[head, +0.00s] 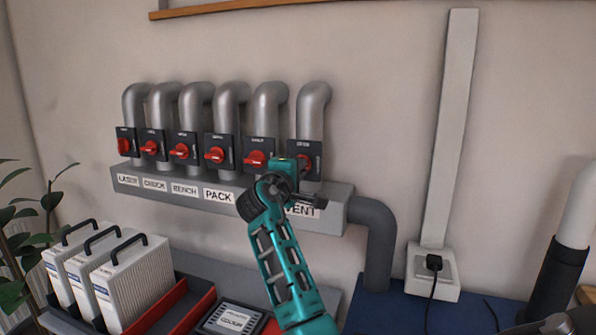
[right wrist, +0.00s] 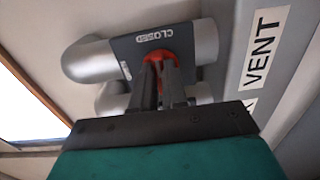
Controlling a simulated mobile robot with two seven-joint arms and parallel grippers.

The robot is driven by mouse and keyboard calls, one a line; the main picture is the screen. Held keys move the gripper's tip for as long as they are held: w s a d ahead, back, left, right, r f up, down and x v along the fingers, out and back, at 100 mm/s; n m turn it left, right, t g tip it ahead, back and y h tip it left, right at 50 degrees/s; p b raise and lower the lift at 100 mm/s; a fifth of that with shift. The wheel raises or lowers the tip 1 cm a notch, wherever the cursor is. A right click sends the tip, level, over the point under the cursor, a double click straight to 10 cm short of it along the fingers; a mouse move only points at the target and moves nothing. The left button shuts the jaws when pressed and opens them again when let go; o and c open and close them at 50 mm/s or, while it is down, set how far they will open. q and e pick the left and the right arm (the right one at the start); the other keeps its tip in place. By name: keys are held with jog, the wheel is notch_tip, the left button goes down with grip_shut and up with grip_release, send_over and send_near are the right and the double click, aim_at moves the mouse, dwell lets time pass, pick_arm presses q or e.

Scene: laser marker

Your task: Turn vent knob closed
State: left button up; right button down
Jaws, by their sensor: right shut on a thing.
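The vent knob (head: 304,162) is red and sits on a dark plate (head: 310,148) on the rightmost pipe, above the VENT label (head: 303,211). My teal right arm hides part of it in the head view. In the right wrist view the red knob (right wrist: 158,57) is between the fingers of my right gripper (right wrist: 159,72), which is shut on it. A label beginning with "CLO" (right wrist: 153,36) shows on the plate above the knob; its end is hard to read. The knob's exact angle is hard to tell. My left gripper is not in view.
Several similar red knobs (head: 215,155) on grey pipes line the grey manifold (head: 160,198) to the left, close beside my right arm. White filter cartridges (head: 135,280) stand in a red and dark tray at lower left. A power socket (head: 432,273) with a plug is at right.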

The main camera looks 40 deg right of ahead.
jog(key=shift+f, duration=0.1)
jog(key=c, duration=1.2)
grip_release()
jog(key=shift+o, duration=0.2)
jog(key=shift+a, duration=0.1)
jog(key=v, duration=1.2)
jog(key=shift+s+a+b, duration=0.25)
jog(key=shift+a+b, duration=0.05)
jog(key=shift+b, duration=0.1)
